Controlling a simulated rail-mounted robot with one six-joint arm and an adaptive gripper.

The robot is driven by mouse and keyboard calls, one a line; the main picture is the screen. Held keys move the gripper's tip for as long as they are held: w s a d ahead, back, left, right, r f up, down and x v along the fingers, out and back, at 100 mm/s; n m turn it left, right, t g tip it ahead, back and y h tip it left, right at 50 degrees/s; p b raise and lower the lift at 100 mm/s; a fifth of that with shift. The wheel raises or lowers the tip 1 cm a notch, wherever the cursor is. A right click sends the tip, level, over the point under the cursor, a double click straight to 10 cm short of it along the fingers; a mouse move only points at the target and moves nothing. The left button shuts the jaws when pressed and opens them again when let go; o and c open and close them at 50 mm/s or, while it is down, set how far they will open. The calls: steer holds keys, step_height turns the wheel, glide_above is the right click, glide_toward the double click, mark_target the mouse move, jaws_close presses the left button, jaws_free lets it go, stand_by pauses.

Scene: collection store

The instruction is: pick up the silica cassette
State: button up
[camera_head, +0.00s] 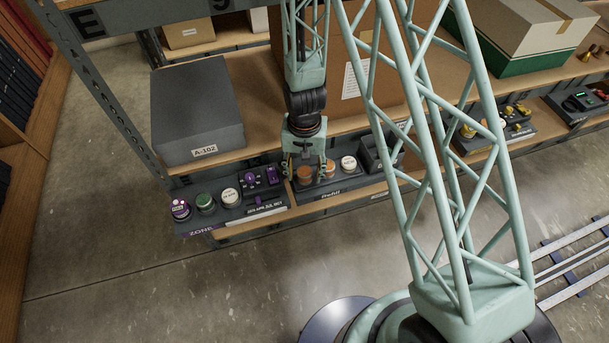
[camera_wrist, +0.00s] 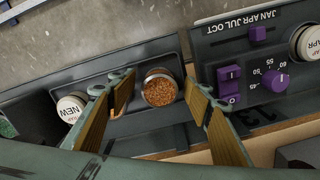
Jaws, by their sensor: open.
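A round cassette of orange-brown granules (camera_wrist: 160,88), which looks like silica, sits in a dark tray on the shelf's front ledge. In the head view the cassette (camera_head: 304,173) shows below my arm's end. My gripper (camera_wrist: 158,100) is open, its two fingers spread on either side of the cassette, with a visible gap on each side. In the head view my gripper (camera_head: 306,170) hangs over the tray (camera_head: 343,186), partly hiding it. A white round piece marked NEW (camera_wrist: 70,108) sits beyond the left finger in the wrist view. I cannot tell how high the fingertips are.
A control panel (camera_wrist: 258,70) with purple switches and a knob adjoins the tray. A grey box labelled A-102 (camera_head: 196,108) and a large cardboard box (camera_head: 345,60) stand on the shelf behind.

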mark_target(304, 172)
steer(key=shift+c, duration=0.7)
steer(key=c, duration=0.8)
steer(key=shift+r, duration=0.15)
steer(key=shift+r+p, duration=1.2)
steer(key=shift+r, duration=0.55)
steer(key=s+d+p, duration=0.1)
steer(key=s+p, duration=0.1)
steer(key=s, duration=0.2)
steer(key=s+d+r+p, duration=0.1)
steer(key=s+d+p, duration=0.1)
steer(key=s, duration=0.2)
steer(key=s+d+p, duration=0.1)
steer(key=s+d, duration=0.1)
steer(key=s, duration=0.2)
steer(key=shift+s+r+p, duration=0.15)
steer(key=shift+s+p, duration=0.15)
steer(key=shift+p, duration=0.1)
steer(key=p, duration=0.3)
steer(key=shift+s+d+p, duration=0.2)
steer(key=shift+s+p, duration=0.15)
steer(key=shift+p, duration=0.05)
steer(key=shift+s+d+p, duration=0.3)
steer(key=shift+s+p, duration=0.45)
steer(key=shift+p, duration=2.05)
